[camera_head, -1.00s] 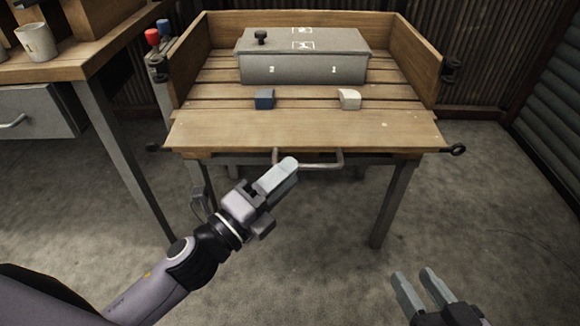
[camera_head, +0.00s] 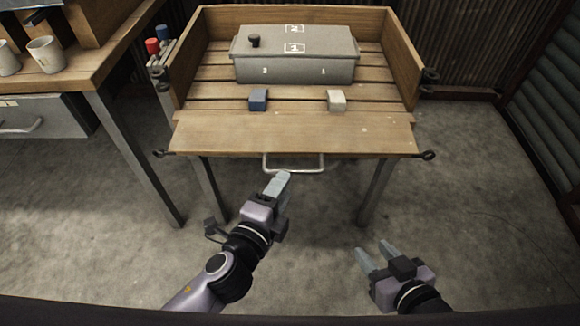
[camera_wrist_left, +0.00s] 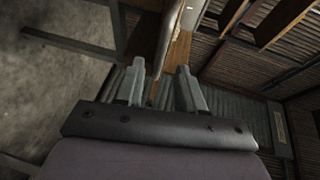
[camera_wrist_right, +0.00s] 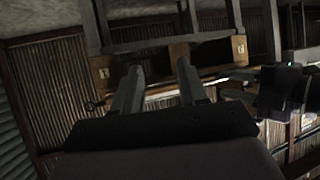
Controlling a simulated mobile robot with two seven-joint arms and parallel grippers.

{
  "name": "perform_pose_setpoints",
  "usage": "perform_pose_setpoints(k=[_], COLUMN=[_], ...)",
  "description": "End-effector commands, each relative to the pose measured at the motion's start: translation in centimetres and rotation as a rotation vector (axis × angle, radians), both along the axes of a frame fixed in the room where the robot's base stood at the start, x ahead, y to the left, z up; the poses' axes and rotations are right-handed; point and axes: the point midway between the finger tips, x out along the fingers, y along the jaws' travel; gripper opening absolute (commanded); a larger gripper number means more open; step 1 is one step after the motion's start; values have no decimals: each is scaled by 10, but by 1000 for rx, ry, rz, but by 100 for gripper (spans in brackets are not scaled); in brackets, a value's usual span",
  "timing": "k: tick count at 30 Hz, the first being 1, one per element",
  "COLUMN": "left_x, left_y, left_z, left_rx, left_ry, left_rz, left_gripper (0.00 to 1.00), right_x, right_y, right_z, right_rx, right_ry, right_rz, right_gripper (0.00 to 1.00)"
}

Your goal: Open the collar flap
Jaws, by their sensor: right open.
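A wooden tray-topped bench (camera_head: 295,133) has raised walls at the back and both sides. Its front board lies flat, with a metal bar handle (camera_head: 293,169) below its front edge. Black ring-ended hooks show at the front left (camera_head: 160,153) and front right (camera_head: 428,155) corners. Nothing is labelled as a collar flap, so I cannot tell which part it is. My right gripper (camera_head: 374,249) is open and empty, lower right, apart from the bench.
A grey lidded box (camera_head: 295,70) with a black knob stands on the slats. A blue block (camera_head: 258,100) and a white block (camera_head: 336,100) sit before it. A workbench with mugs (camera_head: 46,55) stands at left. The floor at right is clear.

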Motion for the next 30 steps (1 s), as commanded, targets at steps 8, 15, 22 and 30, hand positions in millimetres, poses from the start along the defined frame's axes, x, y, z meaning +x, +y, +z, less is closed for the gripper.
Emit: perform_pose_setpoints(k=[8,15,22,30], left_x=[35,54,57,57], left_y=[-15,-23,-24,-24], left_z=[-5,-9,-8,-9], left_rx=[-1,0,-1,0], left_ry=[-3,-1,-1,-1], left_rz=[0,0,-1,0], left_gripper=[38,38,38,0], right_x=[2,3,4,4], right_y=[4,8,8,8], right_z=[0,4,5,5], right_rx=[3,5,6,5], right_ry=[-15,-28,-30,-31], right_rz=[10,19,21,21], right_gripper=[43,43,43,43])
